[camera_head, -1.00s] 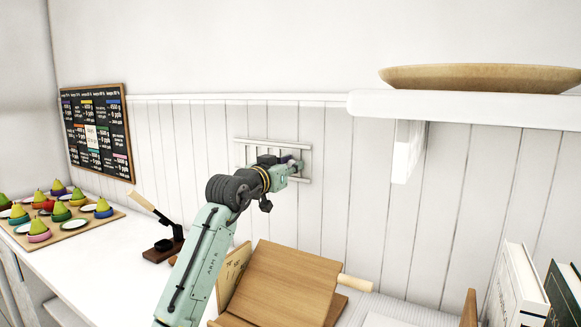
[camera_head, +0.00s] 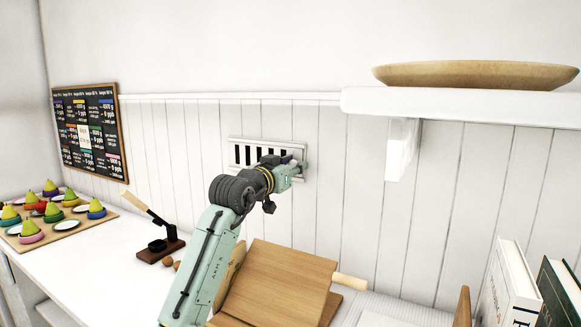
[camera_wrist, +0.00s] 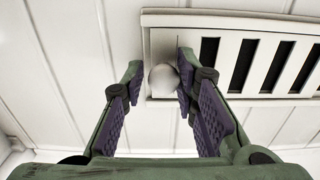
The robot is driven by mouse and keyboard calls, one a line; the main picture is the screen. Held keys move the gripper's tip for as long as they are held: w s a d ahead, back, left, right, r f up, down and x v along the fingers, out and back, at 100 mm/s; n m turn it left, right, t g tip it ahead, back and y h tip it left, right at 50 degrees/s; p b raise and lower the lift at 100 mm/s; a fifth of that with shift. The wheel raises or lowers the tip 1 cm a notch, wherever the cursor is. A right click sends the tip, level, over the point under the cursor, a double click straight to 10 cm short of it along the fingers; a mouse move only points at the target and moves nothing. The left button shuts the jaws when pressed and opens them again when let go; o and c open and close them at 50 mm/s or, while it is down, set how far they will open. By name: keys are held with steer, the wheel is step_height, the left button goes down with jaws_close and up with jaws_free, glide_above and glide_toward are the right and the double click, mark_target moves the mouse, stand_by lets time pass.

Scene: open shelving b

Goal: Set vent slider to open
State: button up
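The white wall vent (camera_head: 231,142) shows several dark slots in the head view. In the wrist view the vent (camera_wrist: 225,20) has dark openings to the right of a rounded pale slider knob (camera_wrist: 163,80). My gripper (camera_head: 302,168) is at the vent's right end in the head view. In the wrist view my gripper's fingers (camera_wrist: 160,68) are apart, one on each side of the knob. The right finger is at or very near the knob, and a small gap shows at the left finger. The knob is hidden in the head view.
Below the vent a wooden stand (camera_head: 285,285) is on the white counter (camera_head: 100,262). A dark tool with a pale handle (camera_head: 160,240) is left of my arm. A shelf (camera_head: 450,106) bearing a wooden plate (camera_head: 475,75) juts out at the right.

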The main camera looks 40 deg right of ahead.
steer(key=o, duration=0.4)
steer(key=v, duration=1.2)
stand_by(0.3)
